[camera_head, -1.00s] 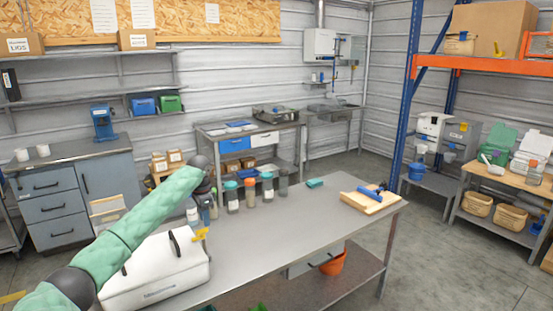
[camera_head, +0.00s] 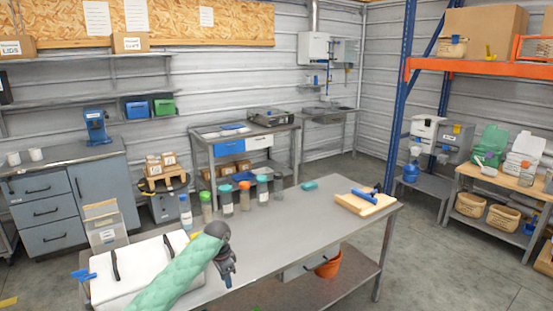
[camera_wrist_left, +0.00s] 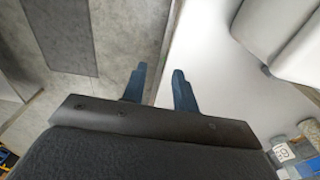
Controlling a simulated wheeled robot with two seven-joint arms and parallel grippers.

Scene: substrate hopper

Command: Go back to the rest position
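My left arm comes in from the lower left over a white box. My left gripper (camera_head: 228,277) hangs over the front part of the metal table (camera_head: 290,240), just right of the white box (camera_head: 130,262). In the left wrist view its two blue-grey fingers (camera_wrist_left: 158,84) stand apart with nothing between them, so it is open and empty. The grey floor and a pale surface show beyond the fingers. My right gripper is in neither view.
Several bottles and jars (camera_head: 245,197) stand in a row behind my left gripper. A wooden board (camera_head: 365,204) with a blue-handled tool lies at the table's right end, and a small teal item (camera_head: 309,186) near the back edge. The table's middle is clear.

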